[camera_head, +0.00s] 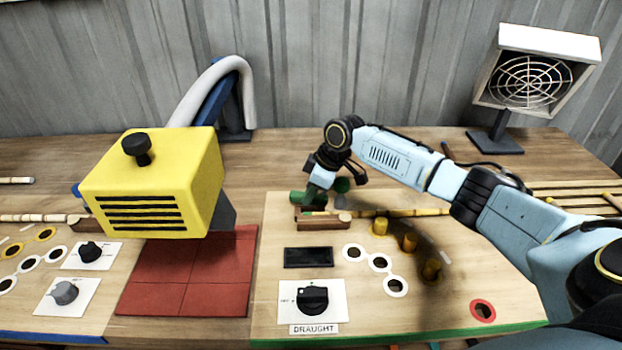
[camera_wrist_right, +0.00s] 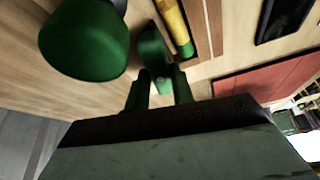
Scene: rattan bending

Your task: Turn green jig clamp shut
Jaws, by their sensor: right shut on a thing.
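The green jig clamp shows in the right wrist view as a green lever (camera_wrist_right: 153,50) beside a large rounded green part (camera_wrist_right: 85,42). My right gripper (camera_wrist_right: 160,88) has its two fingers on either side of the lever's near end and is shut on it. In the head view my right gripper (camera_head: 318,190) reaches down over the green parts at the back of the right-hand board, hiding much of the clamp. A yellow rattan rod (camera_head: 395,212) with a green end (camera_wrist_right: 186,49) lies in a wooden block (camera_head: 322,223) just in front. My left gripper is out of view.
A draught knob (camera_head: 312,299) and dark slot (camera_head: 308,257) are nearer. A yellow box (camera_head: 150,180) stands left above a red tiled mat (camera_head: 190,280). A fan (camera_head: 532,80) stands back right.

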